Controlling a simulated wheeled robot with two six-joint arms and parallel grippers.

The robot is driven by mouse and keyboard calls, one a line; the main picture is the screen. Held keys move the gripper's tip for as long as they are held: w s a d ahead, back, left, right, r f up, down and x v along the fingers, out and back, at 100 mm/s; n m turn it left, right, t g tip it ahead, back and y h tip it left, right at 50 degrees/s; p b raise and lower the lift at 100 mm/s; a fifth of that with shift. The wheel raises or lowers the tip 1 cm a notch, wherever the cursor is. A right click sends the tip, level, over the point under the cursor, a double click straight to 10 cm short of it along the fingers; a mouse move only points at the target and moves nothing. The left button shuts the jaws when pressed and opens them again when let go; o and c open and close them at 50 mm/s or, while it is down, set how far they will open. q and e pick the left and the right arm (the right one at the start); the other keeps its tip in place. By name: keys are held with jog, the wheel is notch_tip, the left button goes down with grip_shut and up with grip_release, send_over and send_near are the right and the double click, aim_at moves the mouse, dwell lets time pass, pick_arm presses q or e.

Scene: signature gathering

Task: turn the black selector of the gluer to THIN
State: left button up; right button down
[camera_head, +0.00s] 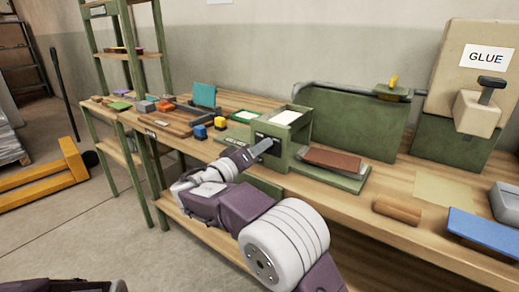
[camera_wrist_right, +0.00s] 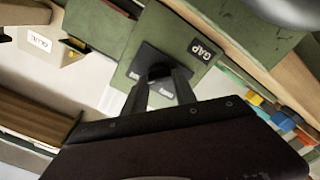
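A green machine (camera_head: 300,142) with an open-topped box stands at the table's front edge. In the right wrist view its green front panel (camera_wrist_right: 190,30) carries a label reading GAP. A black selector (camera_wrist_right: 158,70) sits on a dark square plate there, with small labels I cannot read. My right gripper (camera_head: 268,145) reaches the panel from the front. Its two fingers (camera_wrist_right: 162,80) are apart, with their tips at the selector, one on each side. Whether they press on it cannot be told. In the head view the gripper hides the selector. My left gripper is out of view.
A brown block (camera_head: 332,160) lies beside the green machine. A wooden cylinder (camera_head: 397,211) and blue slab (camera_head: 483,231) lie farther right. Small coloured blocks (camera_head: 201,132) crowd the left.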

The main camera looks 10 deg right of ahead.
jog(key=shift+n, duration=0.3)
jog(key=n+p, duration=0.1)
jog(key=n, duration=0.2)
jog(key=shift+n, duration=0.3)
jog(key=n+p, duration=0.3)
jog(key=n, duration=0.1)
jog(key=shift+n, duration=0.3)
jog(key=n+p, duration=0.4)
jog(key=n, duration=0.1)
jog(key=shift+p, duration=0.3)
jog(key=shift+f+n+p, duration=0.2)
jog(key=shift+n+p, duration=1.55)
jog(key=shift+n, duration=0.35)
jog(key=c, duration=1)
grip_release()
